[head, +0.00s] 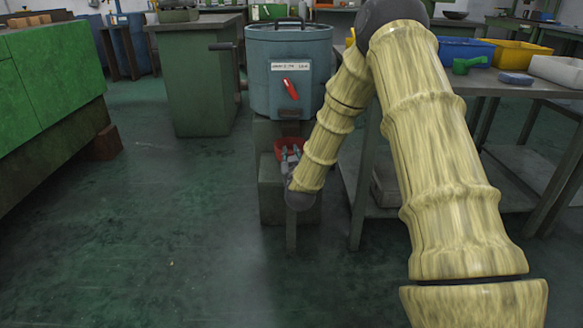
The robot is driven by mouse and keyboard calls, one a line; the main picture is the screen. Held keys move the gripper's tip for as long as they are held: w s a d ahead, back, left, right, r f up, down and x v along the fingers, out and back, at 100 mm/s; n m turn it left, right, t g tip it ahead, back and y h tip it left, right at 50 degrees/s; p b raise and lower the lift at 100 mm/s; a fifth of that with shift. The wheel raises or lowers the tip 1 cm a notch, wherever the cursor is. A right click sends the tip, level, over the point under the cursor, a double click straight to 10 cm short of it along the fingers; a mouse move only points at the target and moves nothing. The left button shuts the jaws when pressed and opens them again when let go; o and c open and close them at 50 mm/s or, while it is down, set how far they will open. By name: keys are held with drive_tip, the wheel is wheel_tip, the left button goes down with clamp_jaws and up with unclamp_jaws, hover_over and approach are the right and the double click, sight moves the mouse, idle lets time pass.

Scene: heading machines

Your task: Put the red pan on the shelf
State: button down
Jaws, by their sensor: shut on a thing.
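The red pan (281,146) is small in the head view, low in front of the grey-blue drum machine (262,75) and beneath its spout. My gripper (290,154) reaches down to the pan and is shut on it. The gripper and wrist hide part of the pan, so its contents and exact support cannot be told. A grey metal table (480,82) stands to the right, with a lower shelf (375,205) under it, partly hidden behind my arm.
On the table top are a blue bin (465,50), a yellow bin (515,54), a green scoop (468,65) and a white tray (558,70). A green cabinet (194,80) stands behind left. A large green machine (50,80) fills the left edge. The floor in front is clear.

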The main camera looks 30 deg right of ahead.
drive_tip(key=shift+f+b, duration=0.8)
drive_tip(key=shift+f, duration=1)
drive_tip(key=c, duration=1.3)
unclamp_jaws()
